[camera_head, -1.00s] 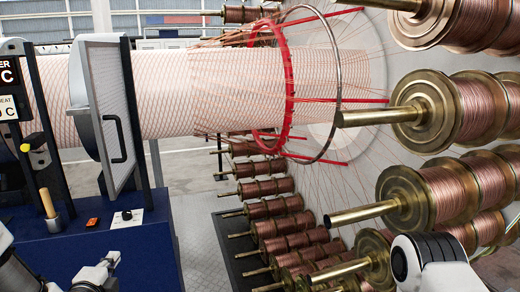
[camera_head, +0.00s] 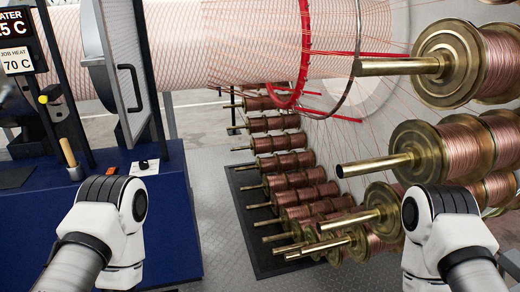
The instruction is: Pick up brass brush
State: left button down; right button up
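An upright wooden handle (camera_head: 68,152) stands at the left on the blue bench (camera_head: 165,215), in a small dark metal base. It may be the brass brush, but I can make out no bristles. My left arm shows at the lower left, in front of the bench and lower in the picture than the handle. My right arm shows at the lower right, in front of the spools. Neither gripper's fingers are in view, so I cannot tell their state.
Copper wire spools (camera_head: 450,150) with protruding brass rods fill the right side. More spools (camera_head: 285,162) stand in rows over a dark floor mat (camera_head: 248,205). A small switch box (camera_head: 144,167) sits on the bench top.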

aim_at(66, 148)
jog(key=u, duration=1.35)
